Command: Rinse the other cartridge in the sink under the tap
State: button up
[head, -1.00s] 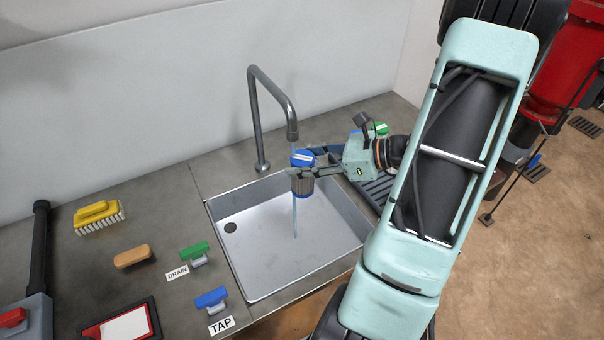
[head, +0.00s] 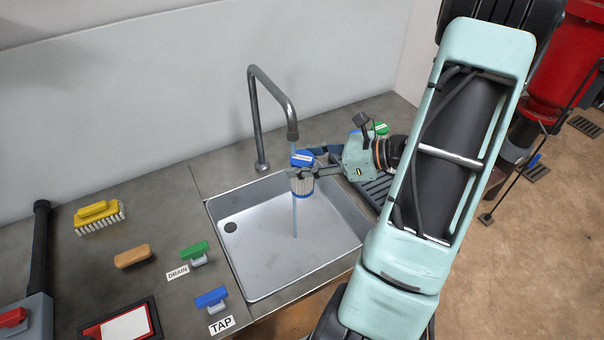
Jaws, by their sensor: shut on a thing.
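The blue-capped cartridge (head: 302,187) is held upright over the sink (head: 262,255), under the outlet of the tap (head: 292,132). Its ribbed body looks pale grey. My gripper (head: 303,173) is shut around it below the blue cap; the far finger is partly hidden. A thin stream of water (head: 295,222) shows below the cartridge and reaches into the sink. A green-capped thing (head: 381,128) shows behind my gripper; its lower part is hidden. The blue tap handle (head: 211,297) stands by the TAP label.
The green drain handle (head: 195,249) stands left of the sink. A yellow brush (head: 96,212), an orange-brown block (head: 132,256) and a red-framed panel (head: 124,322) lie on the counter at left. A dark ribbed rack (head: 374,190) is right of the sink, partly behind my arm.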

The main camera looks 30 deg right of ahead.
jog(key=s, duration=0.8)
dwell(0.6)
dwell(1.1)
jog(key=s+r+p, duration=0.4)
jog(key=s, duration=0.1)
dwell(0.4)
dwell(0.6)
